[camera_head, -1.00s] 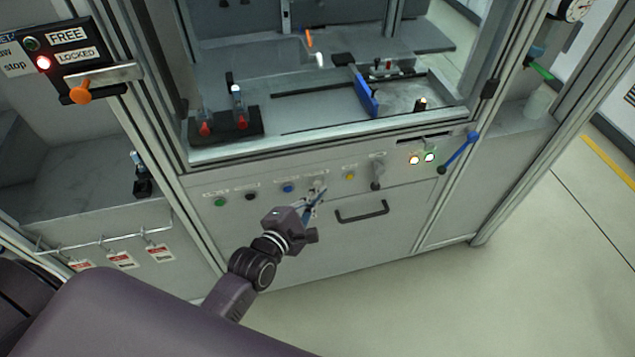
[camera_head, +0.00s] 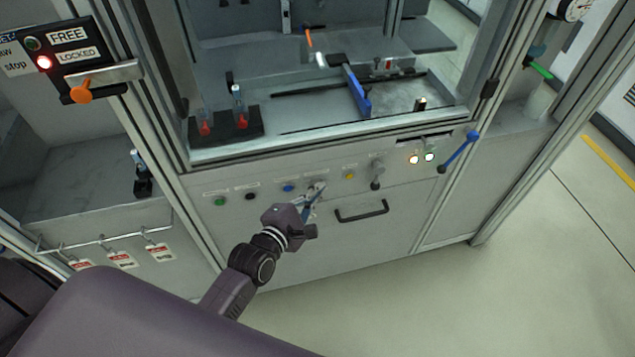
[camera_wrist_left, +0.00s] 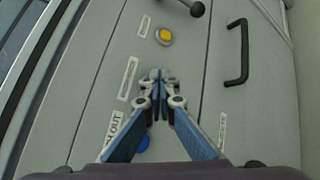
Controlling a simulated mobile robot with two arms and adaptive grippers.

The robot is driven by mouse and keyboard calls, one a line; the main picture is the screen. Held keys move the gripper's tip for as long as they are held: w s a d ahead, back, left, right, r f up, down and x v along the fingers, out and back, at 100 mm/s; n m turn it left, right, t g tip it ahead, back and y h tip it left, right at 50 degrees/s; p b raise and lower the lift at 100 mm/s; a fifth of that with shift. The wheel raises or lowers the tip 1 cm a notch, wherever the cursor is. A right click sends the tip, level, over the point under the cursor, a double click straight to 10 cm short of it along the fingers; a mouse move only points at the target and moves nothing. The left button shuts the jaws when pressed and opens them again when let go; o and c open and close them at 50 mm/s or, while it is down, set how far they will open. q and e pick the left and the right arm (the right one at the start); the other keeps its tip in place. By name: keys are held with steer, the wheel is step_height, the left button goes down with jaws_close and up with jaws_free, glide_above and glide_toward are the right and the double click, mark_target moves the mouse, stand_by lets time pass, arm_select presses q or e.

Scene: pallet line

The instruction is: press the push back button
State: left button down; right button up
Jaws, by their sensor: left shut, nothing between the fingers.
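A row of small buttons sits on the grey front panel (camera_head: 270,215): green (camera_head: 220,202), black (camera_head: 251,196), blue (camera_head: 288,188) and yellow (camera_head: 350,175). My left gripper (camera_head: 317,189) is shut and empty, with its tips at the panel between the blue and yellow buttons. In the left wrist view the shut tips (camera_wrist_left: 159,76) cover a pale round button, mostly hidden. I cannot tell whether they touch it. The yellow button (camera_wrist_left: 164,36) is above the tips and the blue button (camera_wrist_left: 143,142) is partly hidden below. The label beside the tips is not readable. My right gripper is not in view.
A black drawer handle (camera_head: 362,211) is right of my left gripper. A dark knob lever (camera_head: 376,182) and a blue lever (camera_head: 459,153) stick out further right. Two lit lamps (camera_head: 421,158) glow. Behind the opening is a blue bar (camera_head: 357,91).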

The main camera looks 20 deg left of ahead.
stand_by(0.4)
arm_select(q)
steer(key=shift+s+d+p, duration=0.45)
steer(key=shift+s+p, duration=0.05)
steer(key=shift+s, duration=0.25)
steer(key=s+d+p, duration=0.1)
steer(key=s, duration=0.1)
steer(key=s+d+p, duration=0.1)
steer(key=s, duration=0.1)
steer(key=shift+d, duration=0.4)
stand_by(0.4)
